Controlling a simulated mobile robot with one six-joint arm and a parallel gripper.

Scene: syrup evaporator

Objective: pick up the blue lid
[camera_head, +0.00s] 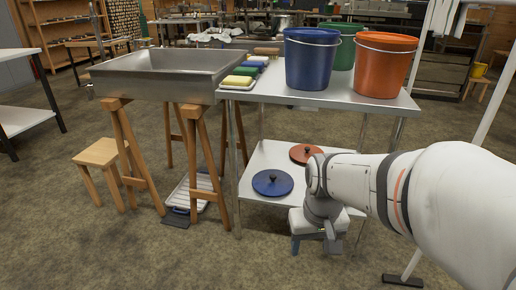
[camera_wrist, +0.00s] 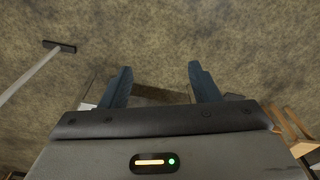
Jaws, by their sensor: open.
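The blue lid (camera_head: 261,186) lies flat on the white lower shelf (camera_head: 258,161) of the metal table, near its left front part, with a dark knob on top. My gripper (camera_head: 313,246) is in front and to the right of the lid in the head view, apart from it and pointing down. The wrist view shows the gripper (camera_wrist: 160,69) with its two blue-grey fingers apart and nothing between them. The floor shows beyond the fingertips there. The blue lid is not recognisable in the wrist view.
A red lid (camera_head: 299,150) lies behind the blue one, partly hidden by my arm. The table top (camera_head: 335,96) above carries a blue bucket (camera_head: 309,62), an orange bucket (camera_head: 382,68) and a green bucket (camera_head: 343,53). A steel pan (camera_head: 155,84) on wooden trestles stands at left.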

